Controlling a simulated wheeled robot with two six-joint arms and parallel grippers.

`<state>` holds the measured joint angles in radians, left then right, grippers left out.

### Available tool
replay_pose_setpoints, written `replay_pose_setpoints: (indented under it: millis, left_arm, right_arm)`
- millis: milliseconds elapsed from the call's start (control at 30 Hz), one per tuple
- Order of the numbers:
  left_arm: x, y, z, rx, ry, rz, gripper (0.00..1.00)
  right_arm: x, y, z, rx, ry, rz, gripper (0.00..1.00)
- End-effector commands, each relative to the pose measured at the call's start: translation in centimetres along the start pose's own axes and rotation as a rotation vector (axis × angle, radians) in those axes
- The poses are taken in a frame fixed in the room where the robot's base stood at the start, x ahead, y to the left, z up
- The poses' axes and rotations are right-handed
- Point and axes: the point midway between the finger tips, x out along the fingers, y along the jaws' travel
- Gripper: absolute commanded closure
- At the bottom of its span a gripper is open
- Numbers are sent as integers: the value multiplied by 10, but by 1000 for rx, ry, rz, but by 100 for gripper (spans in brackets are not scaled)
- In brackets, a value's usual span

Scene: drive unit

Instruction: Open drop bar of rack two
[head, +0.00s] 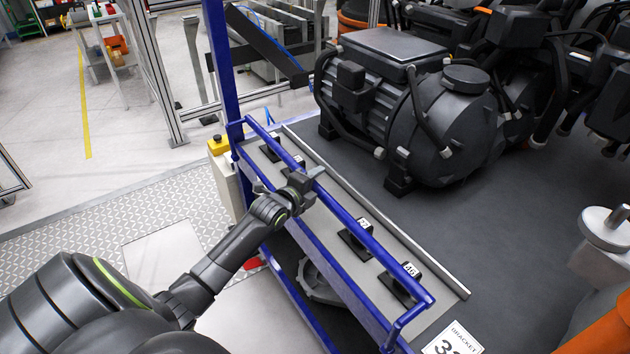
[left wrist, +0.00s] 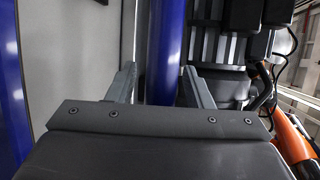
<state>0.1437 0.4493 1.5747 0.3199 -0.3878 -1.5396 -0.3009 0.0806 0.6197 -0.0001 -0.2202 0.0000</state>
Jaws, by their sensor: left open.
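The rack has a blue frame, and a long blue bar (head: 340,213) runs along its top front, from the upright post (head: 222,70) down to a bent end at the lower right. My left gripper (head: 303,182) is at this bar, near its middle, and partly covers it. In the left wrist view my two left fingers (left wrist: 160,88) are spread apart, with a blue bar (left wrist: 166,50) showing between them. I cannot tell whether the fingers touch it. My right gripper is not in view.
Labelled black blocks (head: 355,240) sit on the grey shelf (head: 325,228) behind the bar. A large dark motor unit (head: 420,105) stands on the dark surface beyond. A lower blue rail (head: 325,278) runs below the bar. Orange and white machinery (head: 605,240) is at the right edge.

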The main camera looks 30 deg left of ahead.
Motion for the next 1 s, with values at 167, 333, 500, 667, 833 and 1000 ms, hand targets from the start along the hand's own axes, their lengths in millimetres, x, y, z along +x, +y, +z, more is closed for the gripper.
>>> replay_pose_setpoints:
  millis: [167, 333, 500, 667, 833, 1000]
  left_arm:
    - [3, 0, 0, 0, 0, 0, 54]
    - [3, 0, 0, -1, 0, 0, 54]
    - [2, 0, 0, -1, 0, 0, 76]
    - [2, 0, 0, -1, 0, 0, 97]
    - [2, 0, 0, -1, 0, 1, 100]
    - [2, 1, 0, -4, -1, -8, 100]
  right_arm:
    - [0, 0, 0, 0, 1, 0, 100]
    - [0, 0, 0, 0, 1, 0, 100]
    - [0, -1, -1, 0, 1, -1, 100]
    - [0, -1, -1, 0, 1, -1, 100]
    - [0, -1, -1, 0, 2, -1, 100]
    - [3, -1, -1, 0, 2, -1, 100]
